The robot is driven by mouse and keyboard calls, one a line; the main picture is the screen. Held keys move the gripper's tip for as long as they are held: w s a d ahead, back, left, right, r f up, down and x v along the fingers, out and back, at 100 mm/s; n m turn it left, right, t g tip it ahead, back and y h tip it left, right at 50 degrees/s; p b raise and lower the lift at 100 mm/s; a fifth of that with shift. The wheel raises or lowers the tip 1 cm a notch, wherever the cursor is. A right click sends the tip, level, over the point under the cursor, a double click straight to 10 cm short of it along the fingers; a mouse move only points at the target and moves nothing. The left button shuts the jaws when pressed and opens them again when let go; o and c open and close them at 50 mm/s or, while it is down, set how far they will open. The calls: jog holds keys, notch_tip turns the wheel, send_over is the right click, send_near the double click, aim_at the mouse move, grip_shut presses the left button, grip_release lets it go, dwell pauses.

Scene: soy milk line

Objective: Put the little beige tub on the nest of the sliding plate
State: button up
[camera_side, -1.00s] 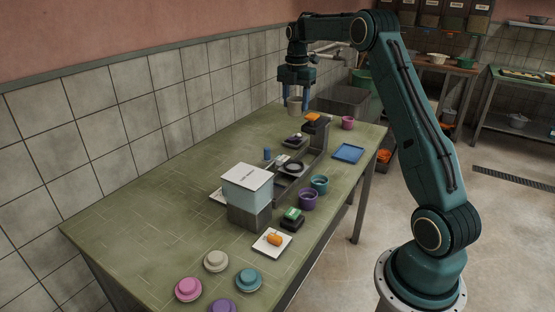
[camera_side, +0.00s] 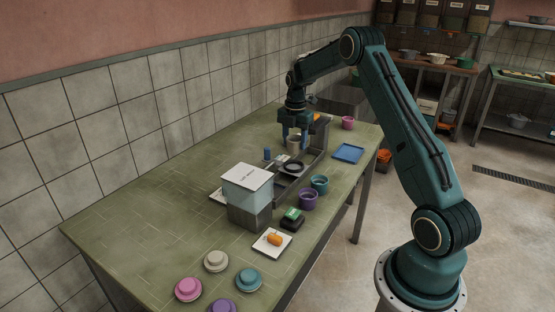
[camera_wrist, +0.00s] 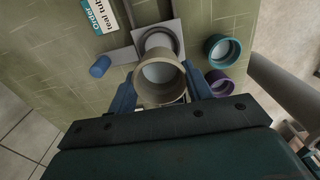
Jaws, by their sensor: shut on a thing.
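The little beige tub (camera_side: 294,142) is held upright between the two blue fingers of my gripper (camera_side: 295,138), which is shut on it. In the wrist view the tub (camera_wrist: 160,82) sits mouth-up between the fingers. The sliding plate (camera_wrist: 177,27) is light grey and carries a round ring, the nest (camera_wrist: 158,38); the tub's rim lies close beside it in that picture. In the side view the nest looks like a dark ring (camera_side: 293,168) in front of and below the tub. The tub's underside and its exact height over the plate cannot be told.
A box-shaped machine (camera_side: 247,190) stands before the nest. A teal tub (camera_side: 319,183) and a purple tub (camera_side: 308,198) stand right of it. A blue post (camera_side: 267,154) stands left. A blue tray (camera_side: 348,152) and a pink tub (camera_side: 347,122) are farther right. The left table is clear.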

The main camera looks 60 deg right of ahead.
jog(key=shift+f, duration=1.1)
jog(key=shift+f, duration=2.1)
jog(key=shift+f, duration=0.15)
jog(key=o, duration=1)
jog(key=shift+c, duration=0.2)
notch_tip(320, 180, up, 12)
jog(key=shift+r, duration=0.1)
